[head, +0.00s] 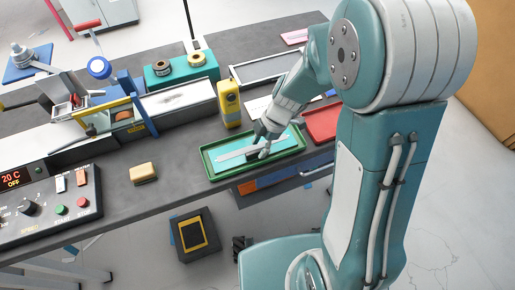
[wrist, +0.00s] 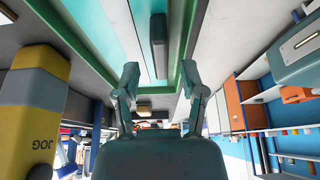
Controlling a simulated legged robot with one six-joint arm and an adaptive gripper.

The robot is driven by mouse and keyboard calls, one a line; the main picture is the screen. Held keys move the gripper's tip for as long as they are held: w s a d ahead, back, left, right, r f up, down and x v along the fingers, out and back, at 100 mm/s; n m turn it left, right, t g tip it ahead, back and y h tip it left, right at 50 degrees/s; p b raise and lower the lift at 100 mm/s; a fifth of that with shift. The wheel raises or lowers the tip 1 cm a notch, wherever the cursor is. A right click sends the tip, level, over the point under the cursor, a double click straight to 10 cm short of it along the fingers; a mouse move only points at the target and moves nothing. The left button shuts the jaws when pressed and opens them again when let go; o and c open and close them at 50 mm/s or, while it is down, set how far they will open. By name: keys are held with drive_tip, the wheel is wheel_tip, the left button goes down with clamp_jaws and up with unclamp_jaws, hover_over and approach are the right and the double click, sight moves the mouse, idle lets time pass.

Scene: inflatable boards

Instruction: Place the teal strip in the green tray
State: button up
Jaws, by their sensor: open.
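The green tray (head: 213,174) lies on the dark bench in the head view, and its green rim shows in the wrist view (wrist: 180,72). The teal strip (head: 278,140) lies flat inside the tray, and teal also shows in the wrist view (wrist: 92,22). A pale bar (head: 230,155) with a dark grey block on it (wrist: 158,35) lies across the teal. My gripper (head: 259,153) points down at the tray. Its two fingers stand apart with nothing between them in the wrist view (wrist: 159,80). The fingertips partly hide the block in the head view.
A red tray (head: 322,122) sits just right of the green one. A yellow JOG box (head: 229,103) stands behind it, close to my gripper in the wrist view (wrist: 32,110). A tan block (head: 143,173) and control panel (head: 45,207) are to the left. Bare bench lies between block and tray.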

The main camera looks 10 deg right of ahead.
drive_tip(key=v, duration=1)
drive_tip(key=s+d+r+m+t+h, duration=0.2)
drive_tip(key=s+r+m, duration=0.4)
drive_tip(key=m, duration=0.4)
drive_tip(key=s+d+r+m+t+h, duration=0.2)
drive_tip(key=s+d+r+m+t, duration=0.2)
drive_tip(key=s+r+m, duration=0.3)
drive_tip(key=m, duration=0.4)
drive_tip(key=shift+s+d+t, duration=0.25)
drive_tip(key=shift+s+t, duration=0.15)
drive_tip(key=shift+a+r, duration=0.1)
